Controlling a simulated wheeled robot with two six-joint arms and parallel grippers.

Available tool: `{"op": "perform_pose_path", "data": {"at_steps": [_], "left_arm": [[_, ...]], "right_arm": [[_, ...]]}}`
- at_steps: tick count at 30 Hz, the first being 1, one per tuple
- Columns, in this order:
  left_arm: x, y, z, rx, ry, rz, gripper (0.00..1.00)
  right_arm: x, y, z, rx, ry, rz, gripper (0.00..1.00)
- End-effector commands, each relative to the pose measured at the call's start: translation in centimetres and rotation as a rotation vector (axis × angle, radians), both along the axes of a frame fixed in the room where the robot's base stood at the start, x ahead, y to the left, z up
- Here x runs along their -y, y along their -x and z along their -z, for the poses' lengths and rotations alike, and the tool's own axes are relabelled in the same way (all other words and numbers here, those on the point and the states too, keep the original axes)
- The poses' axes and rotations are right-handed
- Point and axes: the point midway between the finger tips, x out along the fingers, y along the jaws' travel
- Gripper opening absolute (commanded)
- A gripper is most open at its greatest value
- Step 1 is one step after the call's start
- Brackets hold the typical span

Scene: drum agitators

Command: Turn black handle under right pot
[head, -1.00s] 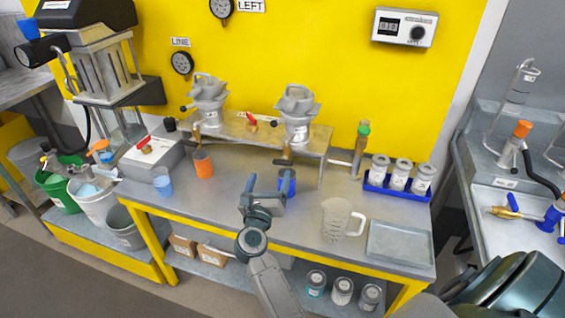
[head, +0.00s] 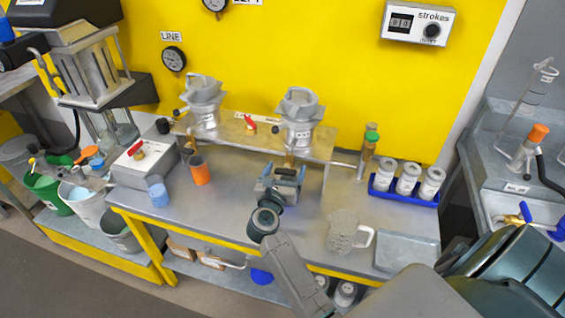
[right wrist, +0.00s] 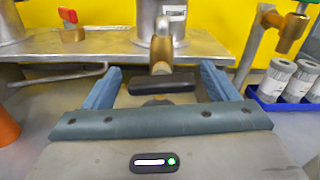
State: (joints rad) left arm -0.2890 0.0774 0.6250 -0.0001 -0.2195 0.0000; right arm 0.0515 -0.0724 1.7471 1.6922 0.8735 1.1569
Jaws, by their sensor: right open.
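The right pot (head: 298,122) is a grey metal vessel on the raised metal stand. A brass spout with the black handle (right wrist: 162,83) sits below it. My right gripper (head: 286,172) is open under this pot, its two blue-grey fingers pointing toward the stand. In the right wrist view the black bar lies crosswise between the open fingers (right wrist: 161,72), with a visible gap on each side. The handle is small and partly hidden by the gripper in the head view. My left gripper is not in view.
An orange cup (head: 200,171) and a light blue cup (head: 158,192) stand left on the table. A glass jug (head: 345,232) and a tray (head: 405,248) are at right. A blue rack (head: 404,192) holds jars. A blue round object (head: 261,276) shows below the table's front edge.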

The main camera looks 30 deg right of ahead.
Motion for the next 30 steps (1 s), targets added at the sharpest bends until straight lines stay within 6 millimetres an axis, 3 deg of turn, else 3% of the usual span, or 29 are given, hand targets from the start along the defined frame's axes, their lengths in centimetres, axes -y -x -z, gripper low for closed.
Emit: {"op": "perform_pose_path", "data": {"at_steps": [8, 15, 30], "left_arm": [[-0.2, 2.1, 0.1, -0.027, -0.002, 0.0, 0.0], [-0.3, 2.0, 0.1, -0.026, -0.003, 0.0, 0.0], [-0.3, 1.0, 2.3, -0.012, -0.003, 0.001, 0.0]], "right_arm": [[0.1, 0.1, 0.0, 0.0, 0.0, 0.0, 0.8], [0.1, 0.0, 0.0, 0.0, 0.0, 0.0, 0.37], [0.1, 0.0, 0.1, 0.101, -0.086, 0.0, 0.35]]}}
